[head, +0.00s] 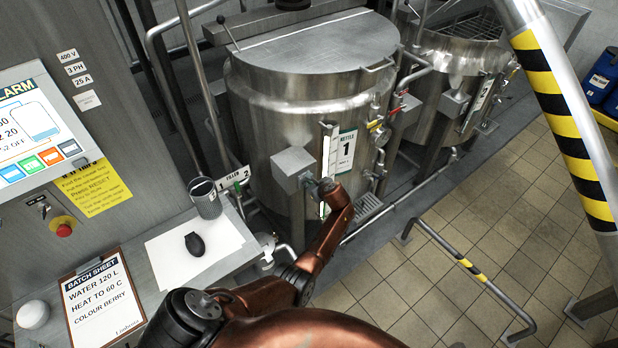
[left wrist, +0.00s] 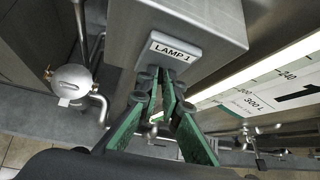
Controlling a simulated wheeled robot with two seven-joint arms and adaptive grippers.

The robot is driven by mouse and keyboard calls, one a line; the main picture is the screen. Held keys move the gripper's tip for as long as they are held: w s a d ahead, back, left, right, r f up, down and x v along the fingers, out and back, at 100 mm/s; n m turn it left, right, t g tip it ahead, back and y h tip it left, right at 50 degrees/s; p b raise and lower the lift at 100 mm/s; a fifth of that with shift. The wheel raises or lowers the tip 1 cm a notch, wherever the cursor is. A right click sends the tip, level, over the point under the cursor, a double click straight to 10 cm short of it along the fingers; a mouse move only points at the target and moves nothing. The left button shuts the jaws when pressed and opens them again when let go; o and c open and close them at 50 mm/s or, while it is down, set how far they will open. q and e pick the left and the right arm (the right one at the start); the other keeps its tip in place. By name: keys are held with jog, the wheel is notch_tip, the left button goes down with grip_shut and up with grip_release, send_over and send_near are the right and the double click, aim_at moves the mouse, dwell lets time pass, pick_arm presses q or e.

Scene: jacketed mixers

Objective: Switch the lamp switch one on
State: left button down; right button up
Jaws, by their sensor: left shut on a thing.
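Lamp switch one is marked by a white LAMP 1 plate (left wrist: 176,51) on the grey metal box (left wrist: 215,20) in the left wrist view. My left gripper (left wrist: 159,80) has its green fingers drawn together with the dark tips right at the lower edge of this plate. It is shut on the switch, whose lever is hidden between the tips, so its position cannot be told. In the head view the box (head: 293,167) sits on the front of kettle 1, and my copper left arm reaches up beside it. My right gripper is not in view.
The steel kettle 1 (head: 300,110) stands behind the box with a sight gauge and number plate (head: 345,150). A second kettle (head: 455,60) is to its right. A bench with a dark cup (head: 205,198) and batch sheet (head: 103,300) is at left. A low rail (head: 470,268) crosses the floor.

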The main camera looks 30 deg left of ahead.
pick_arm(q)
jog(key=shift+a+r+g+h+p, duration=0.2)
jog(key=shift+h+p, duration=0.3)
jog(key=shift+p, duration=0.4)
jog(key=shift+a+r+g+h+p, duration=0.1)
jog(key=shift+g+h+p, duration=0.3)
jog(key=shift+p, duration=0.45)
jog(key=c, duration=2.1)
grip_release()
jog(key=shift+d, duration=0.15)
jog(key=v, duration=1.1)
jog(key=shift+s+r, duration=0.3)
jog(key=shift+r, duration=0.1)
jog(key=shift+f, duration=0.15)
